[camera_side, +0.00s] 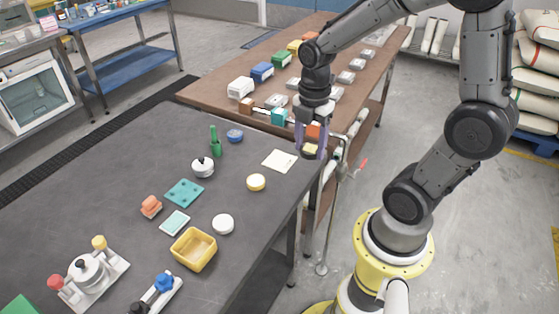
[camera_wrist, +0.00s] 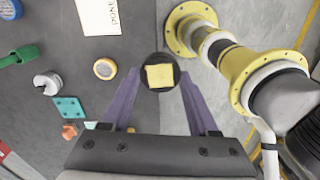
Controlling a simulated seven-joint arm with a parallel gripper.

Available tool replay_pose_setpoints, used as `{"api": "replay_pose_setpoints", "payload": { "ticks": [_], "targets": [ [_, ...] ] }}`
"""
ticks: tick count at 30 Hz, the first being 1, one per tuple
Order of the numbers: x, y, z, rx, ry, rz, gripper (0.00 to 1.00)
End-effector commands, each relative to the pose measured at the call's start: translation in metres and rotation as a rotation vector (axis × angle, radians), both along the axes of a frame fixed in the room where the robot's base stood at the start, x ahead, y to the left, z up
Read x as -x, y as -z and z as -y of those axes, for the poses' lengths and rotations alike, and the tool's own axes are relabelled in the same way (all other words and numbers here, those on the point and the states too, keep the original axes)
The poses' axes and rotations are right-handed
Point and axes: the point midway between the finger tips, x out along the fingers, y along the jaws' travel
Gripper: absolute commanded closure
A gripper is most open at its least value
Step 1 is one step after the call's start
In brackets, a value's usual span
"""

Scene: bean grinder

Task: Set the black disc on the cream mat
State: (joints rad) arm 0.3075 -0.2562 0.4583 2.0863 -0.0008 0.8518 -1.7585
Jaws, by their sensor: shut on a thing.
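A black disc with a yellow square on its face (camera_wrist: 160,74) sits between the purple fingertips of my gripper (camera_wrist: 160,80) in the wrist view. The cream mat (camera_side: 280,160) lies flat and bare on the table, left of and slightly below the disc. In the wrist view the mat (camera_wrist: 98,14) shows at the top, with dark lettering, apart from the disc.
A round cream-yellow piece (camera_side: 256,182) lies just below the mat. A blue round piece (camera_side: 235,135), a green upright piece (camera_side: 215,142) and a white knobbed weight (camera_side: 203,167) stand to the left. A yellow bin (camera_side: 194,249) is nearer. A brown table (camera_side: 220,88) with blocks stands behind.

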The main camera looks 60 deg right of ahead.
Motion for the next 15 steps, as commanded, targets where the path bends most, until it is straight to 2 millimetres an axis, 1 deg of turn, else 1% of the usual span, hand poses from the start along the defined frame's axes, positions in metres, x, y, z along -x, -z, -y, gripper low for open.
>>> {"api": "replay_pose_setpoints", "payload": {
  "ticks": [1,2,5,7,10,15],
  "targets": [
    [0.005,-0.002,0.007,0.000,0.032,0.001,0.96],
    [0.007,-0.003,0.009,0.000,0.043,0.000,0.96],
    [0.007,-0.005,0.016,0.000,0.070,0.000,0.96],
    [0.003,-0.003,0.020,0.000,0.078,-0.003,0.96],
    [-0.012,0.005,0.026,-0.002,0.079,-0.006,0.96],
    [-0.048,0.022,0.040,-0.002,0.078,-0.005,0.96]
  ]
}}
